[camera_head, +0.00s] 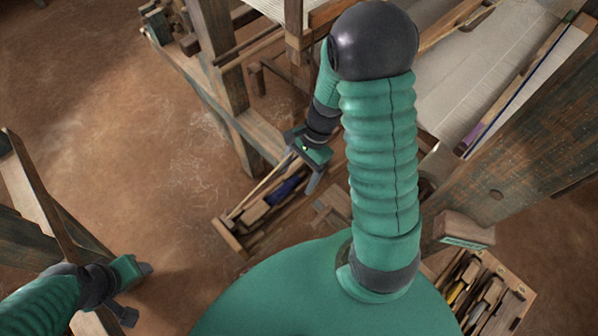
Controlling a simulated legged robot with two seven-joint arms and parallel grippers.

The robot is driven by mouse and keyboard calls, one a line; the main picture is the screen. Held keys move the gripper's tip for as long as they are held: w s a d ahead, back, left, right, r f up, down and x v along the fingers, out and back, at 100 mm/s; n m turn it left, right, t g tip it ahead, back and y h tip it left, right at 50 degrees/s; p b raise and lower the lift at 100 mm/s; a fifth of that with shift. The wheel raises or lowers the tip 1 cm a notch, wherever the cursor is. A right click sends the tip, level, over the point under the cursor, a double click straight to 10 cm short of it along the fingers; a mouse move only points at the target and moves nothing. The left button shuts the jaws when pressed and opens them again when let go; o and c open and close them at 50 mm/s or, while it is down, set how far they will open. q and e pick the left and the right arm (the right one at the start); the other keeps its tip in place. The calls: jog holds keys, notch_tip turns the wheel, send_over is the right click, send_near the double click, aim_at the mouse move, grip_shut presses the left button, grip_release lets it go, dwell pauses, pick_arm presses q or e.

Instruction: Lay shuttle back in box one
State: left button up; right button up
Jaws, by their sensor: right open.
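My right gripper (303,166) is open, above the far end of a long wooden box (231,239) on the floor. The box holds several slim wooden pieces and a dark blue piece (287,188), which lies just below the gripper. A shuttle cannot be told apart for sure among them; part of the box is hidden by my gripper and body. A second wooden box (516,305) at the lower right holds several mixed wooden pieces.
Loom posts (222,65) and a low beam stand behind the right gripper. White cloth (480,75) stretches at the upper right beside a thick beam (530,150). A wooden block (464,228) sits near the second box. Bare floor (120,110) is free at the left.

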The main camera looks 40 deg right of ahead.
notch_tip(320, 180, up, 3)
jog(key=shift+r+p, duration=0.2)
jog(key=shift+p, duration=1)
pick_arm(q)
jog(key=w+p+v, duration=0.1)
jog(key=p+v, duration=0.2)
jog(key=v, duration=0.3)
jog(key=shift+r+p, duration=0.35)
jog(key=shift+r, duration=0.25)
pick_arm(e)
notch_tip(320, 180, up, 4)
jog(key=shift+s, duration=0.1)
